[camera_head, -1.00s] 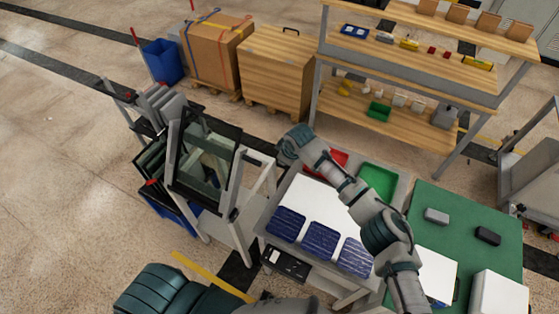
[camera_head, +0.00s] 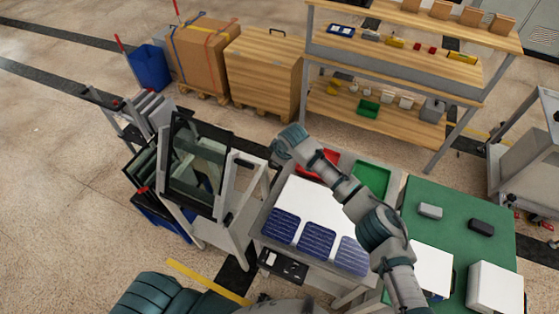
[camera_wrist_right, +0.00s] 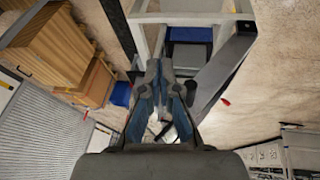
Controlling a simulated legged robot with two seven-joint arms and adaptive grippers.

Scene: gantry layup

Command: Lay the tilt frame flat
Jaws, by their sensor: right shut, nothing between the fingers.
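The tilt frame (camera_head: 168,160), a dark-edged panel with a glassy middle, stands steeply tilted on a pale stand (camera_head: 233,232) at left in the head view. My right arm reaches left across the white work table. Its dark gripper (camera_head: 246,147) is beside the frame's upper right edge; I cannot tell whether it touches. In the right wrist view the gripper's two fingers (camera_wrist_right: 160,72) are together and empty, with pale stand bars beyond them. My left arm shows only at the bottom left of the head view, and its gripper is out of view.
The white table (camera_head: 306,204) holds several dark blue solar cells, a red tray (camera_head: 318,163) and a green tray (camera_head: 372,178). A green-topped table (camera_head: 450,240) is at right. A rack of panels (camera_head: 145,112) stands behind the frame. Crates and shelving stand at the back.

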